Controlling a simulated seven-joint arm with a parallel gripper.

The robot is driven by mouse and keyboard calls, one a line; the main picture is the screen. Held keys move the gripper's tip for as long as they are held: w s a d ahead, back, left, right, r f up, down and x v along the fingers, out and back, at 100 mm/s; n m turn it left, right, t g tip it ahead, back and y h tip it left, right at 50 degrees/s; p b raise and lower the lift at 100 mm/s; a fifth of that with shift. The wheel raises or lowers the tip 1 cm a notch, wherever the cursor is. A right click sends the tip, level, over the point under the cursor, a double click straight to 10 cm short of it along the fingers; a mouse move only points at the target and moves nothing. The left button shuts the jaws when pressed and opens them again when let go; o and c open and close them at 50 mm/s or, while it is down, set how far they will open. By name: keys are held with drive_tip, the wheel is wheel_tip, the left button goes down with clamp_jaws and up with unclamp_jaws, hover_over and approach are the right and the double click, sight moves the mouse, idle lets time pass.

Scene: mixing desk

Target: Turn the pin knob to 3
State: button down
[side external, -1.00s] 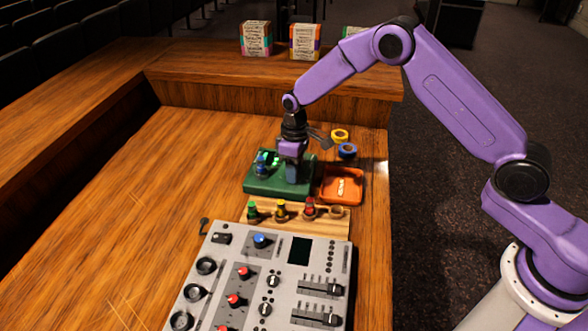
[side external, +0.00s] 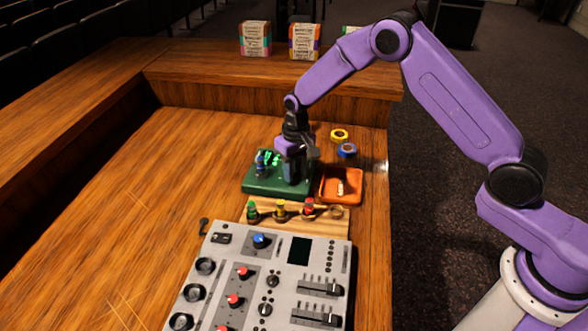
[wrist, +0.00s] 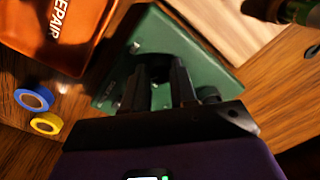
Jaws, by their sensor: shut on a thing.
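The green box (side external: 262,188) stands on the desk beyond the mixer, with small lit green marks (side external: 272,157) near its back. A blue-and-dark plug-like piece (side external: 261,165) stands upright on its left part. My gripper (side external: 294,178) points down over the box's right part. In the wrist view my two dark fingers (wrist: 158,92) reach down onto the green box (wrist: 185,52) and are shut on a dark piece on its top, which I take for the pin knob. The fingers largely hide this knob, and its pointer and any number cannot be read.
An orange tray (side external: 356,178) marked REPAIR sits right of the box. Blue tape (side external: 347,150) and yellow tape (side external: 339,135) lie behind it. A wooden rack (side external: 268,223) with green, yellow and red plugs stands in front, then the grey mixer (side external: 220,262). The desk's left side is clear.

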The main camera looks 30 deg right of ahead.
sight(297, 174)
idle(0.3)
drive_tip(key=c, duration=0.9)
unclamp_jaws()
wheel_tip(297, 174, up, 18)
drive_tip(key=shift+d+f, duration=0.25)
drive_tip(key=shift+d, duration=0.2)
drive_tip(key=s+a+r+n, duration=0.1)
drive_tip(key=s+r+n, duration=0.15)
drive_tip(key=s, duration=0.65)
drive_tip(key=s+r+n, duration=0.1)
drive_tip(key=s+n, duration=0.2)
drive_tip(key=s, duration=0.6)
drive_tip(key=s+d+f+n, duration=0.1)
drive_tip(key=s+d+n, duration=0.2)
drive_tip(key=s, duration=0.7)
drive_tip(key=s+d+f+n, duration=0.2)
drive_tip(key=s+d, duration=0.5)
drive_tip(key=s, duration=0.4)
drive_tip(key=shift+n, duration=0.75)
